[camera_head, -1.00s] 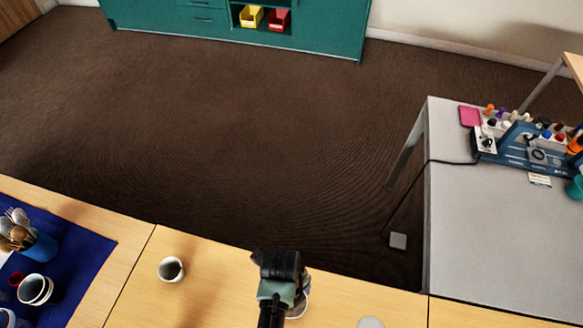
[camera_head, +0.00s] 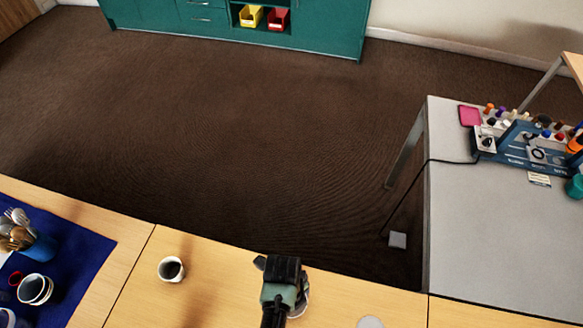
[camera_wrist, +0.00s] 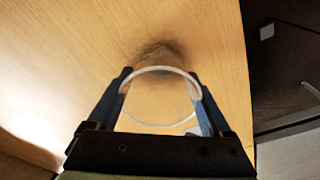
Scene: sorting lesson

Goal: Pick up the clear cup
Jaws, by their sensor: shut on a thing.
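The clear cup (camera_wrist: 160,70) shows in the wrist view as a see-through round rim with the wooden table visible through it. My gripper (camera_wrist: 162,103) has one finger at each side of the cup and is shut on it. In the head view the cup (camera_head: 301,305) is mostly hidden behind my gripper (camera_head: 290,290), with only a bit of it showing at the right. A dark shadow lies on the table just beyond the cup in the wrist view. I cannot tell whether the cup touches the table.
A white cup with dark inside (camera_head: 171,269) stands on the wooden table (camera_head: 215,285) to the left. A blue mat (camera_head: 75,262) at far left holds a utensil pot (camera_head: 38,247) and cups. A pale round thing (camera_head: 370,322) is at the front edge. A grey table (camera_head: 480,240) stands right.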

